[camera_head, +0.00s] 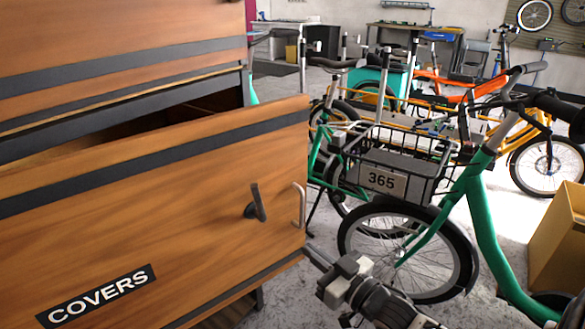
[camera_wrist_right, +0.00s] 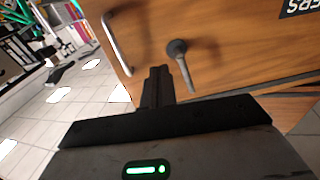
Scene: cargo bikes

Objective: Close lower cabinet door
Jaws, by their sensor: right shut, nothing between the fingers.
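The lower cabinet door (camera_head: 150,230) is a wood-grain panel with a dark stripe and a COVERS label. It stands partly open, with a dark gap behind its top edge. A metal handle (camera_head: 299,205) and a dark latch lever (camera_head: 257,203) sit near its right edge; both also show in the right wrist view, the handle (camera_wrist_right: 115,45) and the lever (camera_wrist_right: 180,62). My right gripper (camera_head: 312,251) is shut and empty at the door's lower right edge, below the handle; I cannot tell whether it touches. Its shut fingers show in the right wrist view (camera_wrist_right: 157,88). My left gripper is not in view.
The upper wooden cabinet part (camera_head: 120,40) stands above the door. A green bike with a black basket (camera_head: 400,170) stands close on the right. A cardboard box (camera_head: 560,235) is at the far right. Grey floor (camera_head: 325,290) shows between the door and bike.

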